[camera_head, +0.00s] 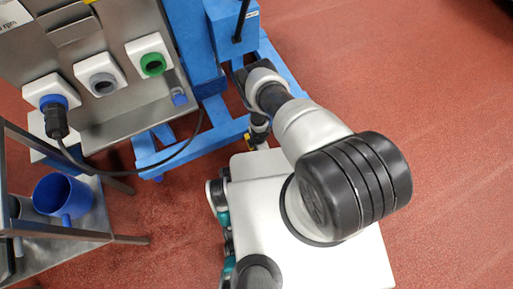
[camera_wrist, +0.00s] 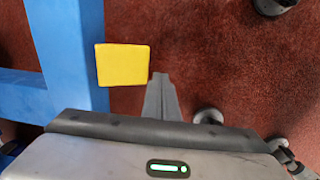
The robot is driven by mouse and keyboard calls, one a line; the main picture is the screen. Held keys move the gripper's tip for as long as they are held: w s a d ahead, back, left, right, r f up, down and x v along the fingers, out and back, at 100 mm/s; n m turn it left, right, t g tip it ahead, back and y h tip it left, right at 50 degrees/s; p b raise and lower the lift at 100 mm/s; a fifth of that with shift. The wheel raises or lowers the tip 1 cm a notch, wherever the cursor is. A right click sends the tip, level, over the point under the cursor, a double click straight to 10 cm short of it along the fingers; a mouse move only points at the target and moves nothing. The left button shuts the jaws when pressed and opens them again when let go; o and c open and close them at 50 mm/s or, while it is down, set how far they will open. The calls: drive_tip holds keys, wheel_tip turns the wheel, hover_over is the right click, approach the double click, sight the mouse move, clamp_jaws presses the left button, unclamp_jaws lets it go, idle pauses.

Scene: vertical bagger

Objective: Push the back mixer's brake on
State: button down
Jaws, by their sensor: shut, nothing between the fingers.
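A flat yellow pedal (camera_wrist: 124,64), which looks like the brake, sits beside a blue frame upright in the wrist view. In the head view the blue mixer frame (camera_head: 188,40) stands on the red floor at top centre, with my arm reaching down to its right foot. A small bit of yellow shows near the arm's end there. My gripper (camera_wrist: 161,78) is shut and empty, its fingers together just right of and slightly below the pedal in the wrist view. I cannot tell whether they touch it. Whether this is the back mixer does not show.
A steel panel with coloured sockets (camera_head: 153,63) stands at upper left, a black cable (camera_head: 190,143) looping from it past the blue frame. A steel shelf with a blue jug (camera_head: 62,196) is at left. Red floor (camera_head: 440,110) is clear on the right.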

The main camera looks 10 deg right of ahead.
drive_tip(key=w, duration=0.1)
drive_tip(key=w+f, duration=0.1)
drive_tip(key=w+b, duration=0.1)
drive_tip(key=shift+w+d+f+t, duration=0.1)
drive_tip(key=shift+d+f+t, duration=0.2)
drive_tip(key=shift+r, duration=0.2)
drive_tip(key=shift+r+p, duration=0.55)
drive_tip(key=shift+p, duration=0.1)
